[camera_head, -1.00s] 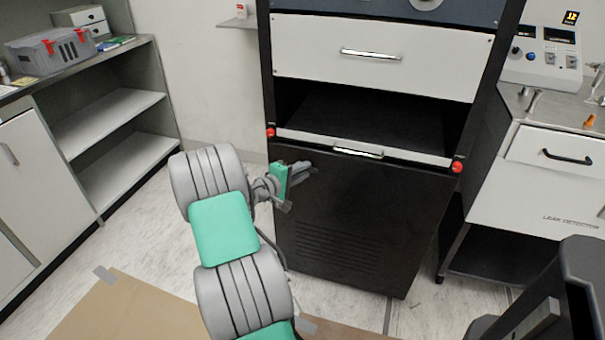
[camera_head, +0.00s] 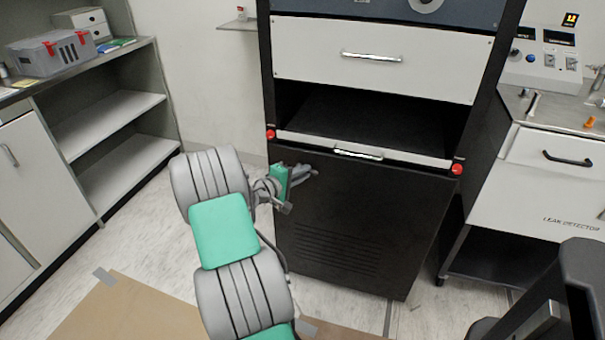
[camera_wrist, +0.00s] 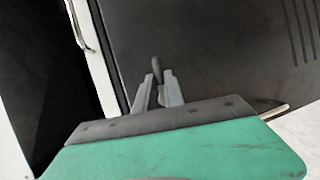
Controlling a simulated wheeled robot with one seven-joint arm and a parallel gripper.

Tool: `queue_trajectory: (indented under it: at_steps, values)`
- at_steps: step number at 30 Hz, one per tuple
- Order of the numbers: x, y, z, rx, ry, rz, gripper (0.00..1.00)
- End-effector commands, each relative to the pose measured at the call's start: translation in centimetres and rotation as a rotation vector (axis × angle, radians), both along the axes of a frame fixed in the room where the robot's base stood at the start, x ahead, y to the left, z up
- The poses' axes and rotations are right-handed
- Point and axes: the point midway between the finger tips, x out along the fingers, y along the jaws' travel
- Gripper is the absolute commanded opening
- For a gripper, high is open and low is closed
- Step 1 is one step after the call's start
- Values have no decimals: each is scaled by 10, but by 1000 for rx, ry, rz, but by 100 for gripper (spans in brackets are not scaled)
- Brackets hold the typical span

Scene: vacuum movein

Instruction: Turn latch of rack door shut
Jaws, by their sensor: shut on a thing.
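The rack door (camera_head: 365,225) is a black panel with slots at the bottom of the tall rack; it looks closed or nearly so. My gripper (camera_head: 308,171) is at the door's upper left part. In the wrist view my gripper (camera_wrist: 158,88) has its two grey fingers close together on the latch (camera_wrist: 156,66), a small dark upright handle on the door face. Most of the latch is hidden between the fingers, and in the head view my gripper covers it. The latch's exact angle is hard to tell.
Above the door are an open black bay, a pale strip with a handle (camera_head: 357,153) and red knobs at its ends, and a white drawer (camera_head: 375,58). A leak detector cart (camera_head: 535,195) stands at right, shelves (camera_head: 110,125) at left. Cardboard (camera_head: 130,308) lies on the floor.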

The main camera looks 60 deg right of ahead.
Motion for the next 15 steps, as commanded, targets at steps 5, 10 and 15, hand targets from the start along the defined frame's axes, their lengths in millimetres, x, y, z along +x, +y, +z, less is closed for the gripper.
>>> queue_trajectory:
  at_steps: [5, 10, 15]
  values:
    - [0, 0, -1, 6, -34, 0, 0]
    - [-1, 0, -2, 19, -115, -1, 0]
    - [-1, 0, -4, 38, -243, -1, 0]
